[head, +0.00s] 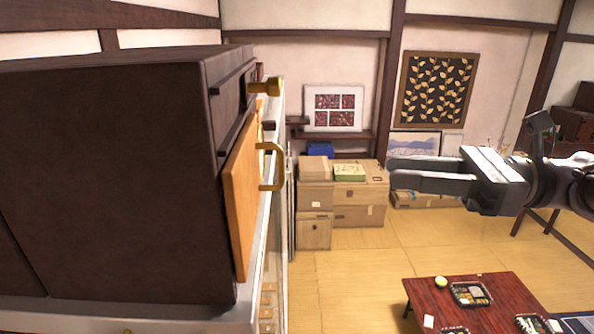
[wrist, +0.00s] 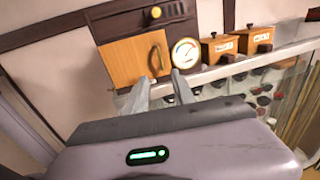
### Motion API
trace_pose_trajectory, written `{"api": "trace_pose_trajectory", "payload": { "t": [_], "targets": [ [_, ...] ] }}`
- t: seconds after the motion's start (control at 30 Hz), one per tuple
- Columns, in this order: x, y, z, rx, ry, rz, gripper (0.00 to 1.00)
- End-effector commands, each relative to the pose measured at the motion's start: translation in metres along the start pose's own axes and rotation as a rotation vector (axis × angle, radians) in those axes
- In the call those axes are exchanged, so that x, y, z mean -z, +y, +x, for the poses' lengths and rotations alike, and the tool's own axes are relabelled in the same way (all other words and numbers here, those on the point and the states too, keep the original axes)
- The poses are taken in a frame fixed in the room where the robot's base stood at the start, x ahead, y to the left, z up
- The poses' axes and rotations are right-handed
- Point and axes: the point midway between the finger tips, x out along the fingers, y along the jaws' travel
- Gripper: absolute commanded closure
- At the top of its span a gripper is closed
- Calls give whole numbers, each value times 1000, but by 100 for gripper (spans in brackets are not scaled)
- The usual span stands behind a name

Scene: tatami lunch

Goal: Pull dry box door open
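The dry box (head: 110,180) is a large dark brown box on the left of the head view. Its orange wooden door (head: 242,200) sits on its front, seen steeply from the side, and looks shut. A brass loop handle (head: 279,167) sticks out from the door. In the wrist view the door (wrist: 125,62) faces me, with the handle (wrist: 157,60) on its right side. My gripper (head: 391,172) is to the right of the box and apart from it. In the wrist view its two fingers (wrist: 161,76) are spread with nothing between them, below the handle in the picture.
A brass knob (head: 268,86) juts out above the door. A round white gauge (wrist: 186,53) and small wooden boxes (wrist: 219,49) stand right of the door. Cardboard boxes (head: 345,195) stand at the back. A low red table (head: 470,310) with food is at lower right.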

Motion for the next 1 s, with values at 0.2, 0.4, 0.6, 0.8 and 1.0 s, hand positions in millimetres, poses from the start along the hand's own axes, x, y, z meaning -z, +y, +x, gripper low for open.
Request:
{"api": "trace_pose_trajectory", "payload": {
  "t": [0.2,0.4,0.6,0.8,1.0],
  "targets": [
    [-3,3,66,-8,0,0,69],
    [-3,2,121,-6,0,1,69],
    [0,2,147,-4,0,0,69],
    [2,2,152,-1,2,0,69],
    [2,1,151,-1,2,0,85]
  ]
}}
